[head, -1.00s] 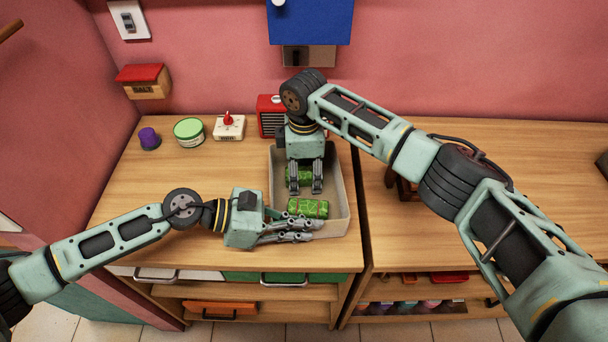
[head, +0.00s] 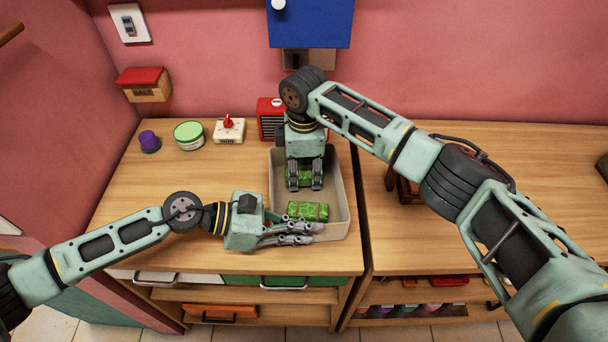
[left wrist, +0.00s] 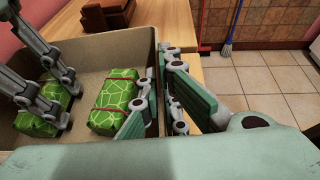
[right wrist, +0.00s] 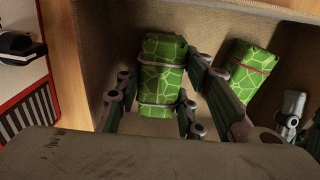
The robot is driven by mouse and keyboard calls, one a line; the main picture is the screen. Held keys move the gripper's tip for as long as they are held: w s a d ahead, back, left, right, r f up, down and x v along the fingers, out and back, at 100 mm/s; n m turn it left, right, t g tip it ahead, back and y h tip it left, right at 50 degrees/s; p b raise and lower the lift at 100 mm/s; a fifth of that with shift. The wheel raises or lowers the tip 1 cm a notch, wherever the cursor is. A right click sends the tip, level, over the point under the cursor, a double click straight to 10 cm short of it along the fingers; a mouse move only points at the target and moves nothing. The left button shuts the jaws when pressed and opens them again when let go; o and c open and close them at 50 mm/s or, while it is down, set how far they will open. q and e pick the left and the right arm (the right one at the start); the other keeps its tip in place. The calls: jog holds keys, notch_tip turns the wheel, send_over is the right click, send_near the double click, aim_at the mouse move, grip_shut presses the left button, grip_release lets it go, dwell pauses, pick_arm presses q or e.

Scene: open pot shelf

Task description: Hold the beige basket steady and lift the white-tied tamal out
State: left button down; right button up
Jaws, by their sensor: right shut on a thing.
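The beige basket (head: 344,190) stands on the wooden counter. The white-tied tamal (right wrist: 160,75), green with pale ties, is inside toward the back. My right gripper (head: 305,184) reaches down into the basket and is shut on this tamal; the right wrist view shows a finger on each side of it. I cannot tell whether it is clear of the floor. A red-tied tamal (head: 308,211) lies nearer the front. My left gripper (head: 315,233) is at the front wall, one finger inside and one outside in the left wrist view (left wrist: 157,75); whether they press the wall is unclear.
A purple-capped jar (head: 149,140), a green-lidded tub (head: 189,134), a white box with a red knob (head: 229,129) and a red slatted object (head: 270,118) stand behind and left. A dark brown object (head: 400,190) is on the right counter. The left counter is largely clear.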

aim_at(304, 172)
notch_tip(304, 172, up, 9)
jog(key=shift+f, duration=0.15)
pick_arm(q)
jog(key=c, duration=1.9)
grip_release()
jog(key=shift+o, duration=0.2)
jog(key=v, duration=1.2)
jog(key=shift+f, duration=0.1)
pick_arm(e)
jog(key=shift+s+f, duration=0.1)
